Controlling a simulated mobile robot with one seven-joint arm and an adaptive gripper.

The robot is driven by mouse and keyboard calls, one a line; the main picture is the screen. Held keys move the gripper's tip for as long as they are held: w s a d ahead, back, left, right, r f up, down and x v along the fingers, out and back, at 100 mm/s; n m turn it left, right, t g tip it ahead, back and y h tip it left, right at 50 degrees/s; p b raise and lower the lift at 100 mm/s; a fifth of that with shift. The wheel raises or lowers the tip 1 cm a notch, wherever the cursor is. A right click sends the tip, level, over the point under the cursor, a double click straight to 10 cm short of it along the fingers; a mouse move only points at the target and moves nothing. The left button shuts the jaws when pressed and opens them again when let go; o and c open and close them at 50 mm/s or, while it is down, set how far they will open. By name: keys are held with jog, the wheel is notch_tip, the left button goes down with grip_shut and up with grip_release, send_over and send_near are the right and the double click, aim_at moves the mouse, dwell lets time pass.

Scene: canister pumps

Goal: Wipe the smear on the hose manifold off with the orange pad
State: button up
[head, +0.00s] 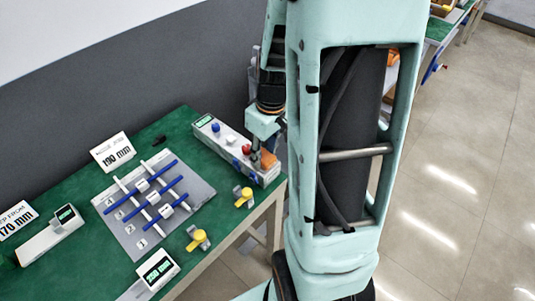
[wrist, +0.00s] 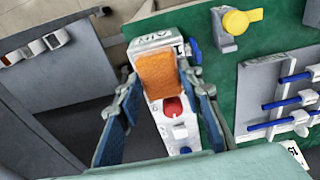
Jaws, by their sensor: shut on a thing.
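The orange pad (wrist: 156,74) is held between the two fingers of my gripper (wrist: 158,80), which is shut on it. In the head view the pad (head: 268,159) shows at the near right end of a long white block with coloured knobs (head: 207,121), which looks like the hose manifold. In the wrist view the pad lies over the lettered end of this block (wrist: 152,42); I cannot tell whether it touches. A red knob or patch (wrist: 172,107) is close beside the pad. I cannot make out the smear for certain; the pad and fingers hide part of the top.
A grey board (head: 135,232) with blue rods and white clips lies left of the block. Yellow-knobbed fittings (head: 243,196) (head: 198,239) stand nearby. Signs and a display unit (head: 158,269) stand on the green table. The block lies near the table's right edge, with floor beyond.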

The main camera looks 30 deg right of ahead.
dwell(0.3)
notch_tip(320, 180, up, 9)
jog(key=p, duration=0.6)
jog(key=shift+p, duration=0.3)
